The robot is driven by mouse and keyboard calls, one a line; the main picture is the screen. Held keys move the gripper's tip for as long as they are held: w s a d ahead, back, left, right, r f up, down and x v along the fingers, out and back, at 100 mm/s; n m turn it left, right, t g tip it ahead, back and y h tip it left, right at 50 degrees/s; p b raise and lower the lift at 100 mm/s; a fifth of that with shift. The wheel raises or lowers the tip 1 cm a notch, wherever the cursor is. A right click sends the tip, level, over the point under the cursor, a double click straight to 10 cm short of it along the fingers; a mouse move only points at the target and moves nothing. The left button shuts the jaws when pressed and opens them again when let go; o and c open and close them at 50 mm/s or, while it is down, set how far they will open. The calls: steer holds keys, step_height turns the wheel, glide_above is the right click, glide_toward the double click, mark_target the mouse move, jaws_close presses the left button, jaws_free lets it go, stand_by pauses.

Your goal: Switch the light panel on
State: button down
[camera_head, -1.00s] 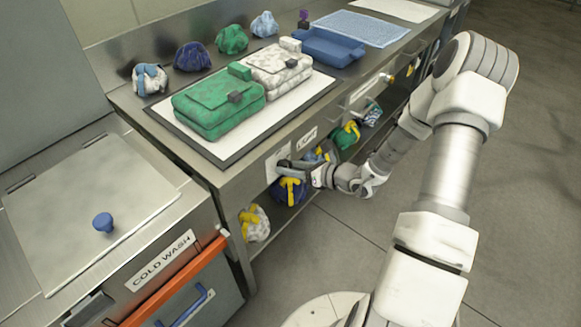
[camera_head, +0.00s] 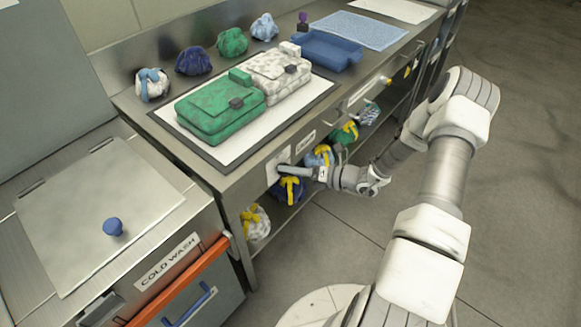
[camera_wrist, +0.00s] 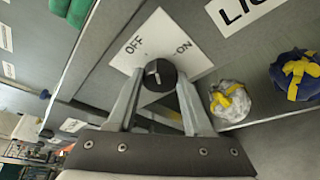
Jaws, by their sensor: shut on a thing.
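The light panel's switch is a dark round knob (camera_wrist: 160,76) on a white plate (camera_wrist: 205,52) marked OFF at left and ON at right in the wrist view. In the head view the plate (camera_head: 273,172) is on the bench's front face. My gripper (camera_wrist: 160,84) is shut on the knob, one finger on each side. A small white mark shows on the knob's face, but I cannot tell exactly which label it points to. In the head view my gripper (camera_head: 281,171) hides the knob.
Above the plate, a green bag (camera_head: 218,108) and a white bag (camera_head: 276,73) lie on a board on the bench. Wrapped bundles, such as a blue one with yellow ties (camera_head: 290,190), sit on the shelf below. A blue tray (camera_head: 327,48) stands farther back. The floor at right is clear.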

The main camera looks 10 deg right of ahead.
steer(key=m+y, duration=0.1)
steer(key=m, duration=0.2)
steer(key=m+y+b, duration=0.1)
steer(key=m, duration=0.2)
steer(key=m+t+y+b, duration=0.1)
steer(key=m+y, duration=0.1)
steer(key=m, duration=0.1)
steer(key=shift+d+f, duration=0.1)
steer(key=shift+f, duration=0.3)
steer(key=shift+m, duration=0.3)
steer(key=shift+c, duration=1.5)
jaws_free()
steer(key=v, duration=1.7)
steer(key=shift+s, duration=0.2)
steer(key=shift+f, duration=0.1)
